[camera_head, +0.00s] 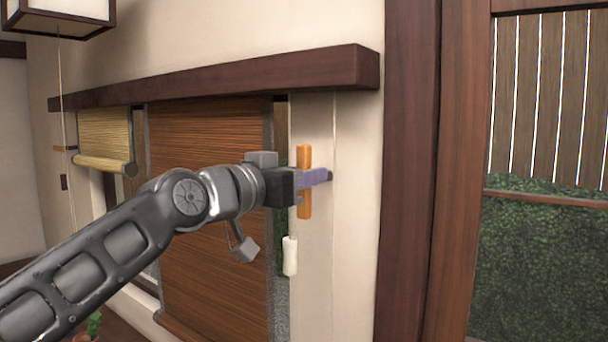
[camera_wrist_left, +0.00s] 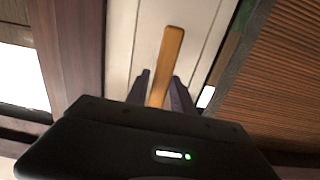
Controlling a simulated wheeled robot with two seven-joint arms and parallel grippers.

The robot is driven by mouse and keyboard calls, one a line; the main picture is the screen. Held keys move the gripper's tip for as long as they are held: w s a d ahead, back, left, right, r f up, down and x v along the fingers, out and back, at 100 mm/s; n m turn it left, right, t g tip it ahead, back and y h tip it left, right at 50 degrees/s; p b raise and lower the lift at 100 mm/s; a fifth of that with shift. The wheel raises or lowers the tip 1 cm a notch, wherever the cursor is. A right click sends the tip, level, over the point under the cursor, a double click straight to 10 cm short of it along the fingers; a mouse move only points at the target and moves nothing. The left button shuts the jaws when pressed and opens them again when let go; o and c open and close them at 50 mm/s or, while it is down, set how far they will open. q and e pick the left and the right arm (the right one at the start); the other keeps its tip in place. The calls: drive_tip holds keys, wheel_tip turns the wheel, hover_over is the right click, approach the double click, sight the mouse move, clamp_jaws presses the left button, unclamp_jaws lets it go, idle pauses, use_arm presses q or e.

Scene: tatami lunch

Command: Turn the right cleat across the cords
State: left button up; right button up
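The right cleat (camera_head: 304,207) is an orange-brown wooden bar. It stands upright on the pale post (camera_head: 352,215) at the right end of the brown blind. My left gripper (camera_head: 315,177) reaches it from the left, its purple fingers at the cleat's middle. In the left wrist view, the cleat (camera_wrist_left: 168,52) runs between the two fingers (camera_wrist_left: 162,90), which lie close along its sides and look shut on it. The fingers hide its middle. A thin cord (camera_head: 334,130) runs down the post, roughly parallel to the cleat. My right gripper is not in view.
A white cord pull (camera_head: 290,256) hangs just below the cleat. The brown blind (camera_head: 200,130) is lowered behind my left arm; a yellow blind (camera_head: 103,135) is rolled up at the left. A small brown bar (camera_head: 65,148) lies level by the far-left cord. A dark beam (camera_head: 230,78) runs above.

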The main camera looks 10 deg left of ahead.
use_arm(q)
clamp_jaws()
idle(0.5)
drive_tip(key=shift+d+f+m+b, duration=0.15)
drive_tip(key=shift+f+m+b, duration=0.05)
drive_tip(key=shift+m+b, duration=1.25)
drive_tip(key=m, duration=0.1)
drive_tip(key=m+b, duration=0.1)
drive_tip(key=m, duration=0.1)
drive_tip(key=m+b, duration=0.1)
drive_tip(key=shift+s+d+m, duration=0.15)
drive_tip(key=shift+d+m, duration=0.1)
drive_tip(key=shift+m, duration=0.1)
drive_tip(key=m+b, duration=0.1)
drive_tip(key=m, duration=0.2)
drive_tip(key=m+b, duration=0.1)
drive_tip(key=m, duration=0.3)
drive_tip(key=f+m+b, duration=0.1)
drive_tip(key=m, duration=0.2)
drive_tip(key=shift+s+d+b, duration=0.1)
drive_tip(key=shift+d+b, duration=0.1)
drive_tip(key=shift+b, duration=0.15)
drive_tip(key=shift+m, duration=0.3)
